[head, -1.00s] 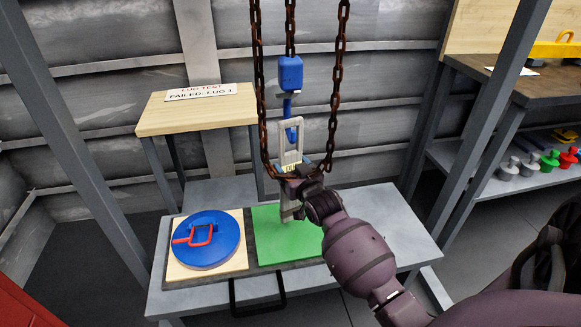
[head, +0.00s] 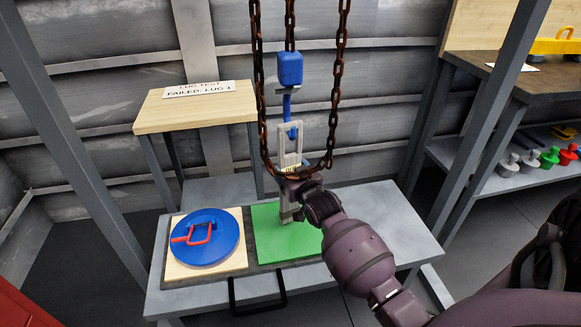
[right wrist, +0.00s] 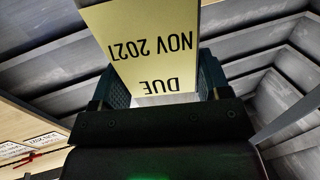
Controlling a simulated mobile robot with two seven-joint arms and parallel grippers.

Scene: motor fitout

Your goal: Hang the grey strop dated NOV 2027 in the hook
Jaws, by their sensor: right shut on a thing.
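The grey strop (head: 290,143), a slim frame with a long slot, stands upright below the blue hook (head: 287,104) that hangs from a chain under a blue block. The strop's top end overlaps the hook's lower tip in the head view; I cannot tell whether the hook passes through the slot. My right gripper (head: 290,184) is shut on the strop's lower part. In the right wrist view, the strop's yellow tag (right wrist: 150,45) sits between the fingers and reads DUE NOV 2027, upside down. My left gripper is not in view.
A rusty chain loop (head: 335,100) hangs around the strop, close to my right gripper. Below are a green pad (head: 285,240) and a blue disc (head: 208,250) with a red handle on a grey bench (head: 380,215). A sign (head: 198,90) reads FAILED on a wooden stand.

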